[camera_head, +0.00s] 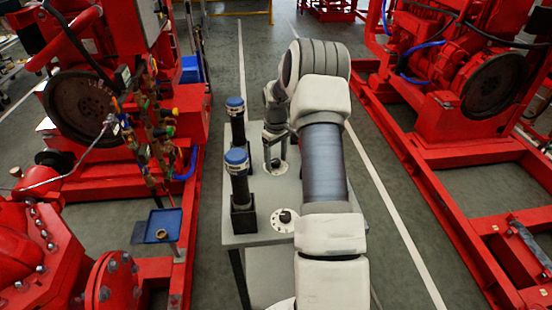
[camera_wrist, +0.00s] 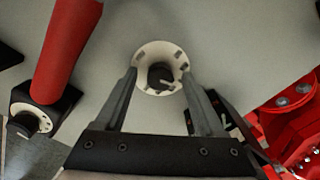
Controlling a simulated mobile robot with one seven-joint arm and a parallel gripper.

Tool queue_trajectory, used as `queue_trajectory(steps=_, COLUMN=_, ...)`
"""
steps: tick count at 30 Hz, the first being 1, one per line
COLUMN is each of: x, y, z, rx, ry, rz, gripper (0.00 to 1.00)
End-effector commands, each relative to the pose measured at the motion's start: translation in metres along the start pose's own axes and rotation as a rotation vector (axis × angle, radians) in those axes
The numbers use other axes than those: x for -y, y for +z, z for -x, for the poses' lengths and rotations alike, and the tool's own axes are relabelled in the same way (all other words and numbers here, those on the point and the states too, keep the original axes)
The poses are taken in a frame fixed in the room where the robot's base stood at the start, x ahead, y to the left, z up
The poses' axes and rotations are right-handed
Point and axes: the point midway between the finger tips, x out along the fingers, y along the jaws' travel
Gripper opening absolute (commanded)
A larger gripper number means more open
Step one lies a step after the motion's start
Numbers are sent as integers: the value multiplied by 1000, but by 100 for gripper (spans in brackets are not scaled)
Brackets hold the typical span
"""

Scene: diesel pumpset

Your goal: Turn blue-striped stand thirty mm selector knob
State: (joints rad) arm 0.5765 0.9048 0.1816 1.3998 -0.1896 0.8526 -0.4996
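A black selector knob (camera_wrist: 160,76) sits at the centre of a round white dial plate (camera_wrist: 160,52) in the wrist view. My gripper (camera_wrist: 159,74) is open, with one finger on each side of the dial in that view; I see no finger touching the knob. In the head view my gripper (camera_head: 275,150) points down over the far dial plate (camera_head: 276,168), and its knob is mostly hidden. A second black knob (camera_head: 285,216) on a white plate is nearer on the table. I cannot make out a blue stripe at the knob between my fingers.
Two black posts with blue caps, one far (camera_head: 236,122) and one near (camera_head: 238,180), stand on the left of the grey table (camera_head: 258,190). Red machinery (camera_head: 455,120) flanks the aisle.

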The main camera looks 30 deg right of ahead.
Motion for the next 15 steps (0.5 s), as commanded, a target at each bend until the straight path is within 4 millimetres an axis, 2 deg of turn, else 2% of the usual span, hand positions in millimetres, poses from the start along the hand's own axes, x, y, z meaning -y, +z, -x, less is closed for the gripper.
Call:
queue_trajectory(steps=5, x=0, y=0, z=1, rx=1, ry=0, rz=0, gripper=71)
queue_trajectory(steps=8, x=0, y=0, z=8, rx=0, ry=1, rz=0, gripper=71)
queue_trajectory(steps=11, x=0, y=0, z=23, rx=-2, ry=2, rz=0, gripper=71)
queue_trajectory(steps=15, x=-1, y=-1, z=56, rx=-4, ry=3, rz=0, gripper=71)
